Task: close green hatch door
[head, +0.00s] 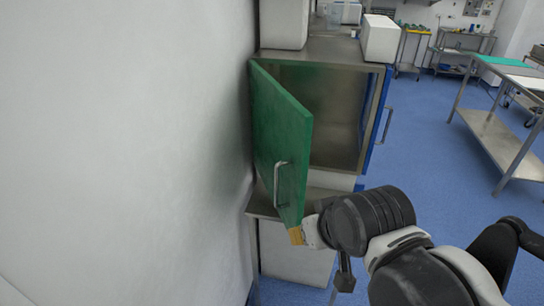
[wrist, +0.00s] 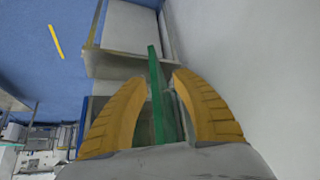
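The green hatch door (head: 278,140) stands open in the head view, hinged on the left side of a metal cabinet box (head: 335,120). It has a silver handle (head: 279,182) on its front face. My gripper (head: 296,236) is at the door's lower free corner, below the handle. In the wrist view the door (wrist: 156,85) shows as a thin green edge between the two yellow fingers of my gripper (wrist: 161,77). The fingers are apart, one on each side of the door. Whether either touches it is hard to tell.
A white wall (head: 130,150) is close on the left. A blue door (head: 377,118) with a handle is on the cabinet's right side. White boxes (head: 380,38) stand on top. Metal tables (head: 500,135) are at the right; blue floor lies between.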

